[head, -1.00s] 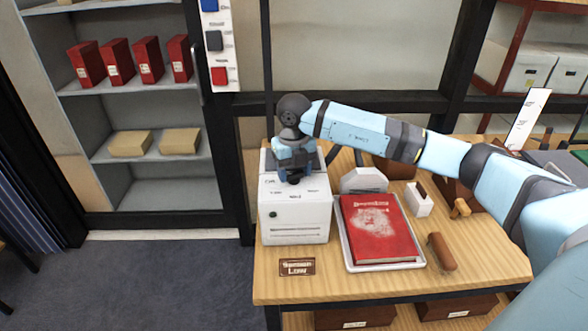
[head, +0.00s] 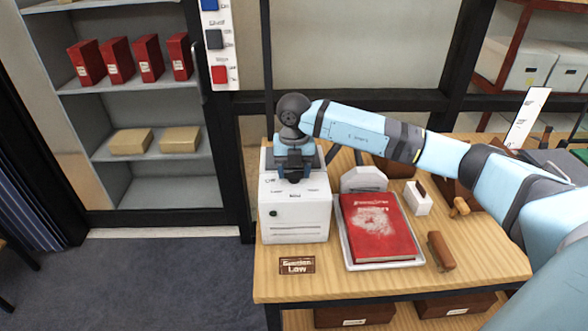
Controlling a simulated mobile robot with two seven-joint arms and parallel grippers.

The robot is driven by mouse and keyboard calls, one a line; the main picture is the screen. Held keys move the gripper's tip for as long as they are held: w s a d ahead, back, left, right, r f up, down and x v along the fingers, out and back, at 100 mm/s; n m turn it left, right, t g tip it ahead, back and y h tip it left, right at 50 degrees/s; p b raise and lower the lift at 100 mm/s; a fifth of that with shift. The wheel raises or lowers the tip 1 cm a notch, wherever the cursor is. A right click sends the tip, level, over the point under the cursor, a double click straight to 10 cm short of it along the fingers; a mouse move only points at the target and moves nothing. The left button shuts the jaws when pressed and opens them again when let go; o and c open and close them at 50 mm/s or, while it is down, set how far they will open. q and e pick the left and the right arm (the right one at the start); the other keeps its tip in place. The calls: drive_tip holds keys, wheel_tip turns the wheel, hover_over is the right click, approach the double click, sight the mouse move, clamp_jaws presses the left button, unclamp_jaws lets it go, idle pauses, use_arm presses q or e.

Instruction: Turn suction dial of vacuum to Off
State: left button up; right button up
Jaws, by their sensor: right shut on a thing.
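The vacuum (head: 294,222) is a white box at the left end of the wooden table, with dark labels on its top and a small black spot on its front. My right gripper (head: 294,177) points down onto the top of the vacuum, its fingers shut on the suction dial. The dial itself is hidden behind the fingers and wrist, so I cannot read its setting. A small sign (head: 297,265) in front of the vacuum reads "Low" on its lower line. My left gripper is not in view.
A red book (head: 378,228) with a pale dusty patch lies in a white tray (head: 347,262) right of the vacuum. A brown-handled brush (head: 441,251) and a small white block (head: 418,198) lie further right. A shelf with red boxes (head: 87,63) stands at the left.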

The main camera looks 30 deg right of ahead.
sight(294, 172)
drive_tip(key=shift+r, duration=0.1)
drive_tip(key=o, duration=0.9)
wheel_tip(294, 172, up, 14)
drive_tip(key=shift+f, duration=0.1)
drive_tip(key=shift+s+f, duration=0.1)
